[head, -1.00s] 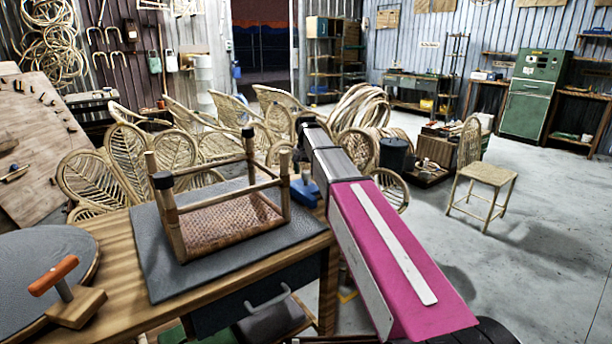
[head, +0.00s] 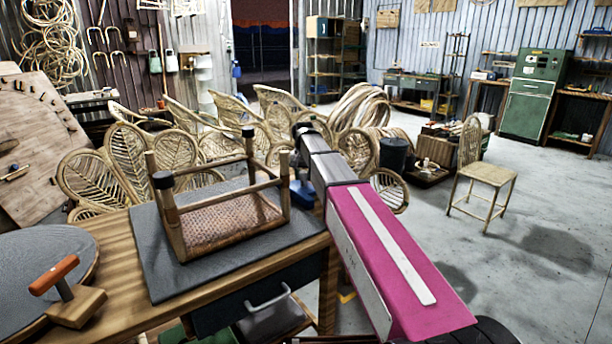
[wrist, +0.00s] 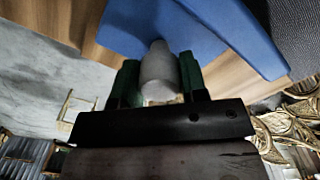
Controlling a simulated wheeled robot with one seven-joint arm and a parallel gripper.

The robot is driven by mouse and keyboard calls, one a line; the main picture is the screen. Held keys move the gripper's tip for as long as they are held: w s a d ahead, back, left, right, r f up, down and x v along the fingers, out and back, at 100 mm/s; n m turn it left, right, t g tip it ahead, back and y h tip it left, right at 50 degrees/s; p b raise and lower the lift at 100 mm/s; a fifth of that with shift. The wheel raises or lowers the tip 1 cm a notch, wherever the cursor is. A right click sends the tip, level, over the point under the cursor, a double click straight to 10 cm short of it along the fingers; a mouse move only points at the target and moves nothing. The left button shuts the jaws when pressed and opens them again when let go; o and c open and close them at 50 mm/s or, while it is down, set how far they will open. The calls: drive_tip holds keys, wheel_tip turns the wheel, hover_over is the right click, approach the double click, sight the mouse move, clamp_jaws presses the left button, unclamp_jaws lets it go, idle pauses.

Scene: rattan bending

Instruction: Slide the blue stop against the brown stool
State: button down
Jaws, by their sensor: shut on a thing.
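The brown stool (head: 222,222) lies upturned on the dark mat (head: 155,262) on the wooden bench, its legs pointing up. The blue stop (head: 302,193) is at the mat's right edge, close to the stool's right side; my arm partly hides it. In the wrist view the blue stop (wrist: 225,35) fills the top, with a grey knob (wrist: 159,72) on it. My gripper (wrist: 158,88) is shut on this knob, one green finger on each side. The stool is not clearly in the wrist view, and I cannot tell whether stop and stool touch.
An orange-handled tool on a wooden block (head: 68,300) and a round grey disc (head: 45,262) are at the bench's left. Rattan chair backs (head: 90,180) stand behind the bench. A chair (head: 485,175) stands on open floor at right.

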drive_tip(key=s+a, duration=0.2)
drive_tip(key=a, duration=0.1)
drive_tip(key=c, duration=0.7)
unclamp_jaws()
drive_tip(key=shift+o, duration=0.2)
drive_tip(key=shift+r, duration=0.1)
wheel_tip(320, 180, up, 11)
drive_tip(key=shift+f, duration=0.2)
